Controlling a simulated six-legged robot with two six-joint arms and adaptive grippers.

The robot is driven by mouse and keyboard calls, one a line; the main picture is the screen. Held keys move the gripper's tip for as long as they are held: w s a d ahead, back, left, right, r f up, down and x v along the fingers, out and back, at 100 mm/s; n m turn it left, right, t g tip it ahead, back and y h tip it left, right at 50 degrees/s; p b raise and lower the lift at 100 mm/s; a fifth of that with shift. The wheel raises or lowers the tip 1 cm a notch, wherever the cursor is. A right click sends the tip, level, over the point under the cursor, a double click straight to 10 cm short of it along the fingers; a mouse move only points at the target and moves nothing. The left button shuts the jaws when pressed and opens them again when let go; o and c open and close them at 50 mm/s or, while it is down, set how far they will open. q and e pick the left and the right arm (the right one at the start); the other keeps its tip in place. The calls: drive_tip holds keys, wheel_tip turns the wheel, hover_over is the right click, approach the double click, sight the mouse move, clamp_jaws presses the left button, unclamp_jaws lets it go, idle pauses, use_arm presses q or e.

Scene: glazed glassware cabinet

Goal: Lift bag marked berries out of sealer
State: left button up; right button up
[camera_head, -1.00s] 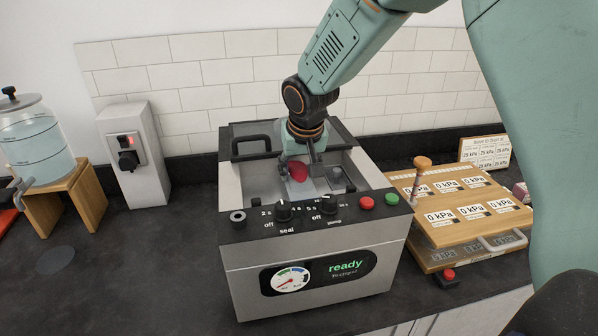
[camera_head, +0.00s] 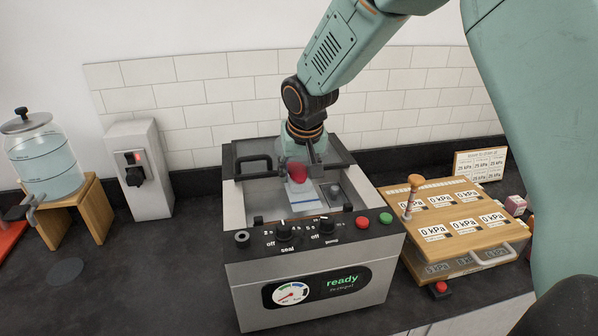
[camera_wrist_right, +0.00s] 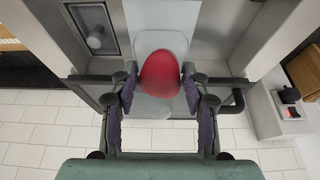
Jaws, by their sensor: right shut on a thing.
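The bag (camera_head: 300,194) is a pale pouch with a red mass at its top, seen in the head view in the sealer's open chamber. No berries marking is readable. My right gripper (camera_head: 299,167) is shut on the bag near the red part, and the pale part hangs below. In the right wrist view the red mass (camera_wrist_right: 160,75) shows between the purple-padded fingers (camera_wrist_right: 160,92). The sealer (camera_head: 245,285) is a grey steel box with its dark-rimmed lid (camera_head: 232,160) up at the back. Its display reads "ready". My left gripper is out of view.
A wooden-topped case (camera_head: 455,190) with 0 kPa labels and an upright handle stands close on the right. A grey switch box (camera_head: 150,190) and a water jar (camera_head: 42,160) on a wooden stand are at left. Dark counter (camera_head: 120,270) is clear at front left.

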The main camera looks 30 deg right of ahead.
sight(298, 170)
wheel_tip(298, 170, up, 3)
drive_tip(key=shift+d+r, duration=0.1)
drive_tip(key=shift+d, duration=0.05)
drive_tip(key=shift+w+r, duration=0.1)
drive_tip(key=shift+r, duration=1.4)
drive_tip(key=shift+s, duration=0.3)
